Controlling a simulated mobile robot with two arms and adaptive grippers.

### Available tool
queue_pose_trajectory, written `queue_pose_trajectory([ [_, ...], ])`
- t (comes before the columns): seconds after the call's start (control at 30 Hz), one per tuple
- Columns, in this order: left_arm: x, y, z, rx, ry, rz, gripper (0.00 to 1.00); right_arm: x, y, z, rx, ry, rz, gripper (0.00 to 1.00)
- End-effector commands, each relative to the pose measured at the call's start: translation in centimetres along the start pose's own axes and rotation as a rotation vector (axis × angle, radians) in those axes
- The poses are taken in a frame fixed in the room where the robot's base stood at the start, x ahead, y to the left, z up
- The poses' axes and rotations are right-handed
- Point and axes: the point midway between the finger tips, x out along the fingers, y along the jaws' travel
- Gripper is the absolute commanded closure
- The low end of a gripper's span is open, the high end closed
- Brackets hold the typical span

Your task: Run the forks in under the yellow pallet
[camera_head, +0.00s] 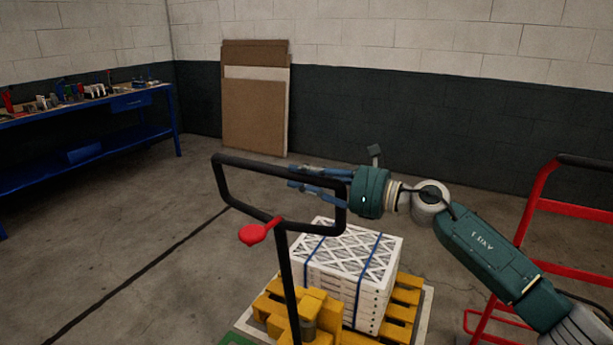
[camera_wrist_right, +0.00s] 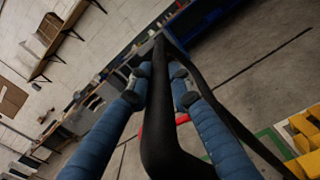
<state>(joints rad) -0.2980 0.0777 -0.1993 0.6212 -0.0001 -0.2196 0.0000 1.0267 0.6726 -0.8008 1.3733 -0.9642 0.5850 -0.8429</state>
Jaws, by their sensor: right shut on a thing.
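The yellow pallet (camera_head: 405,296) lies on the floor, carrying a stack of white boxed filters (camera_head: 352,262) held by blue straps. A pallet jack with a yellow body (camera_head: 300,312) stands at its near left side. Its black loop handle (camera_head: 216,178) with a red lever (camera_head: 258,232) rises in front of the stack. My right gripper (camera_head: 296,177) is shut on the handle; in the right wrist view its blue fingers (camera_wrist_right: 160,72) lie on both sides of the black bar (camera_wrist_right: 163,110). The forks are hidden, so I cannot tell how far they are under the pallet. My left gripper is out of view.
A pale floor panel (camera_head: 425,315) with a green edge lies under the pallet. A red cart frame (camera_head: 535,215) stands at the right. A blue workbench (camera_head: 125,103) is at the left, and boards (camera_head: 255,105) lean on the back wall. The floor at left is clear.

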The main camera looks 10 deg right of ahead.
Motion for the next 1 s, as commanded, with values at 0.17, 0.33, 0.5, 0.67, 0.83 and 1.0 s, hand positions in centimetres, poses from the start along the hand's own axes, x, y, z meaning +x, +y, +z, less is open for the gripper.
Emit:
queue_pose_trajectory([
  [0.17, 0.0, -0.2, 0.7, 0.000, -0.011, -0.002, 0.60, -0.2, -0.5, 0.3, -0.003, -0.006, -0.013, 1.00],
  [0.33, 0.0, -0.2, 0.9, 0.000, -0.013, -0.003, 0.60, -0.2, -0.6, 0.4, -0.004, -0.008, -0.015, 1.00],
  [0.5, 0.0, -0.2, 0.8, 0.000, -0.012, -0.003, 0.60, -0.2, -0.5, 0.3, -0.004, -0.007, -0.013, 0.61],
  [0.67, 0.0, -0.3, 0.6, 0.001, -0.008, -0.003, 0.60, -0.1, -0.3, 0.2, -0.003, -0.005, -0.009, 0.61],
  [0.83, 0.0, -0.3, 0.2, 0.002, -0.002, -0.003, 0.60, -0.8, -0.4, 0.1, -0.002, -0.004, -0.009, 0.61],
  [1.0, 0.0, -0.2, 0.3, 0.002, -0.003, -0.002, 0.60, -3.7, -0.5, 0.0, -0.003, -0.002, -0.011, 0.61],
])
